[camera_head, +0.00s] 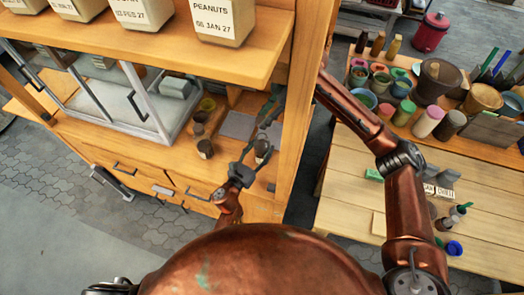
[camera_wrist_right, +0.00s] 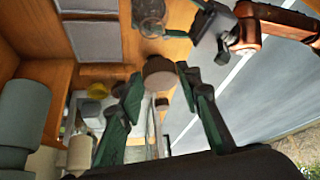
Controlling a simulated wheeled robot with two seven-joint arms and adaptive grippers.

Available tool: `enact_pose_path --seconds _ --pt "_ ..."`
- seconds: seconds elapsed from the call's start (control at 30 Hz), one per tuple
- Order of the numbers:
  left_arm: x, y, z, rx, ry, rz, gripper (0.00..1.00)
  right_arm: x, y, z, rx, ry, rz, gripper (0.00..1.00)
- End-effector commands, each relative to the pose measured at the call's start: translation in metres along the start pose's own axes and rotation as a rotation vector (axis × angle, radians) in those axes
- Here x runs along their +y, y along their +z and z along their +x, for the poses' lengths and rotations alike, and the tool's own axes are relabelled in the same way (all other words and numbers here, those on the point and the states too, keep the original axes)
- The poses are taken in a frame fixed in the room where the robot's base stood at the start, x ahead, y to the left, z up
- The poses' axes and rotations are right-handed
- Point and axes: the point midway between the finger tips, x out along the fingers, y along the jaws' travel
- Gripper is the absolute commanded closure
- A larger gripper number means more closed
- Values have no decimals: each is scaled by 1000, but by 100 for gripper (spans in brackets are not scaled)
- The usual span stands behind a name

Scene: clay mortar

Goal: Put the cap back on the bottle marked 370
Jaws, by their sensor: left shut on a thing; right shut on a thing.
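My left gripper (camera_head: 250,160) is shut on this bottle from the near side. In the right wrist view, my left gripper (camera_wrist_right: 202,38) reaches in beside a clear glass bottle (camera_wrist_right: 150,14). My right gripper (camera_wrist_right: 160,84) has its green fingertips shut on a round brown cap (camera_wrist_right: 159,73). The cap is held apart from the glass bottle in that view. In the head view, my right gripper is partly hidden near the cabinet's post.
The upper shelf (camera_head: 160,45) and the post (camera_head: 305,110) closely bound the space. A table (camera_head: 345,205) with several pots stands right.

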Motion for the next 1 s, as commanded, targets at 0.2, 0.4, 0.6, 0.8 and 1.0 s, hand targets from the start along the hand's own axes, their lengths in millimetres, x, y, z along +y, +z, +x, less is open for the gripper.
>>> enact_pose_path --seconds 0.2,0.4,0.6,0.8,1.0 --pt "0 0 0 0 0 0 95 0 2 3 0 -1 0 76" --pt "0 0 0 0 0 0 95 -1 14 24 2 -2 2 76" --pt "0 0 0 0 0 0 95 0 25 41 4 0 0 76" --pt "0 0 0 0 0 0 95 0 25 41 4 0 0 76" --pt "0 0 0 0 0 0 95 0 25 41 4 0 0 76"
